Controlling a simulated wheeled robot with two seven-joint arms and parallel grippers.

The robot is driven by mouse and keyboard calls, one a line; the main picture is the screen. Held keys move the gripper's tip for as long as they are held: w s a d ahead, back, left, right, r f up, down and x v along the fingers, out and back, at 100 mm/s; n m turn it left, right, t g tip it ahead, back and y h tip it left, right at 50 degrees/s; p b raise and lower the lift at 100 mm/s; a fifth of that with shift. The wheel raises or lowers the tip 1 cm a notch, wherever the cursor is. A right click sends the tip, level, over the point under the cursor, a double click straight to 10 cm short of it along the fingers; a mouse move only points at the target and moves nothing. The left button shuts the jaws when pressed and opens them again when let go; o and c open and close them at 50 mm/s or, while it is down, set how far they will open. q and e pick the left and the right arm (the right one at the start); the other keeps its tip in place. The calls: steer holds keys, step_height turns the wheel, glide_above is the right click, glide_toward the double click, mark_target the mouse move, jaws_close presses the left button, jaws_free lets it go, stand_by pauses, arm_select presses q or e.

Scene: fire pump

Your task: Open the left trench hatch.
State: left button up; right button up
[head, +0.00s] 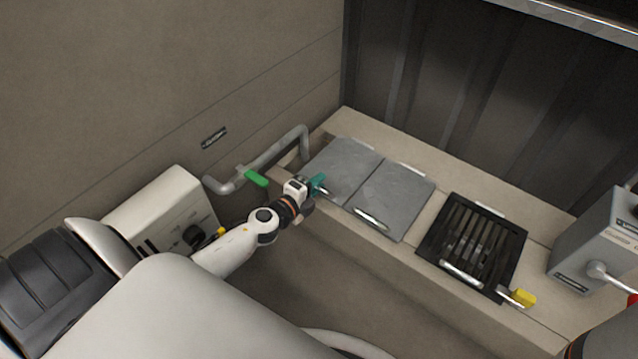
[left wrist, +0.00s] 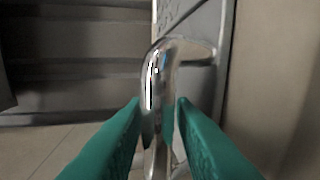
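The left trench hatch (head: 341,166) is a grey plate lying flat in the trench top, level with the grey plate beside it. My left gripper (head: 318,186) is at the front edge of this hatch. In the left wrist view its teal fingers (left wrist: 159,112) stand on either side of the chrome handle (left wrist: 158,75), close against the bar, and look shut on it. The handle's lower part is partly hidden between the fingers. In the head view the gripper covers most of the handle. My right gripper is not in view.
The second grey plate (head: 393,199) has its own chrome handle. A black grate (head: 472,246) with a yellow-tipped lever lies to the right, and a grey box (head: 598,243) stands beyond. A pipe with a green lever (head: 256,178) and a pale box (head: 160,212) are at left.

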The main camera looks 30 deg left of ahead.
arm_select(q)
steer(key=shift+w+f, duration=0.1)
steer(key=shift+w, duration=0.5)
jaws_close()
steer(key=shift+d, duration=0.1)
